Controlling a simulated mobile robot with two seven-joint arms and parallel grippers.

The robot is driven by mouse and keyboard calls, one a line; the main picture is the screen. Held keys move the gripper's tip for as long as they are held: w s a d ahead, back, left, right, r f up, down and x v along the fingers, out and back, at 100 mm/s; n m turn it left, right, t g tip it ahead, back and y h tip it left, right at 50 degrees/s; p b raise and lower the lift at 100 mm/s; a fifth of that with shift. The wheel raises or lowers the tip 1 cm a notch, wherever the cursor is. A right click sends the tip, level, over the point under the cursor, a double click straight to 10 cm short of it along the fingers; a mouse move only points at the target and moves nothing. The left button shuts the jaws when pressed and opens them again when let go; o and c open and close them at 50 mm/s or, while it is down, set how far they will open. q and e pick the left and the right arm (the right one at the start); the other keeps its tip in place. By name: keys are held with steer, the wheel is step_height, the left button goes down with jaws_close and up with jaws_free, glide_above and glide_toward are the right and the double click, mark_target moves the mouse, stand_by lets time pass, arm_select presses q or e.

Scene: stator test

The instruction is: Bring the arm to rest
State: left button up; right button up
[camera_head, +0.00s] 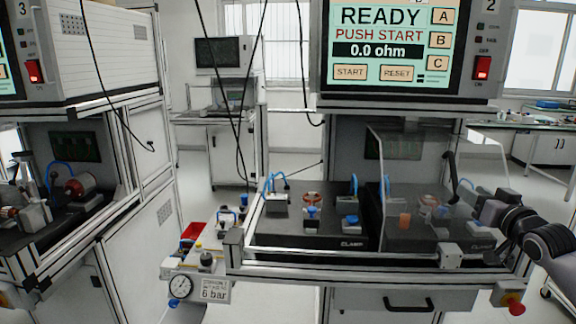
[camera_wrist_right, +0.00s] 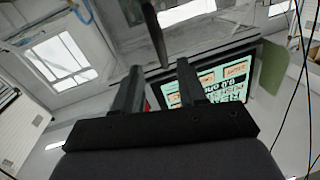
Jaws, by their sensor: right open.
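My right arm comes in from the right in the head view, and its gripper (camera_head: 470,196) is at the right end of the test bench, beside the clear shield (camera_head: 418,165). In the right wrist view the two dark fingers (camera_wrist_right: 158,84) stand apart with nothing between them. A dark curved bar (camera_wrist_right: 154,32), perhaps the shield's handle (camera_head: 450,172), shows just beyond the fingertips. I cannot tell whether it touches them. My left gripper is not in view.
The tester screen (camera_head: 390,40) reads READY, PUSH START and 0.0 ohm. Below it, a black fixture plate (camera_head: 300,241) carries small parts and clamps. A pressure gauge (camera_head: 181,287) and red emergency button (camera_head: 513,303) sit at the front. Another station stands left.

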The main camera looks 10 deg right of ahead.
steer(key=s+a+f+n+g+y, duration=0.15)
steer(key=s+a+f, duration=0.25)
steer(key=a+f, duration=0.5)
steer(key=s+a+f+n+g+y, duration=0.15)
steer(key=s+a+f, duration=0.35)
steer(key=f, duration=0.9)
steer(key=s+a+f+g, duration=0.1)
steer(key=s+a+f, duration=0.3)
steer(key=s, duration=0.3)
steer(key=s+a+f+n+g, duration=0.1)
steer(key=s+a+f+g, duration=0.1)
steer(key=s+a+f, duration=0.3)
steer(key=s+a+f+g, duration=0.1)
steer(key=s+a+f, duration=0.3)
steer(key=s+a, duration=0.3)
steer(key=s, duration=0.3)
steer(key=shift+a+f+n+y+p, duration=0.15)
steer(key=shift+a+n+y+p, duration=0.05)
steer(key=shift+n+y+p, duration=0.2)
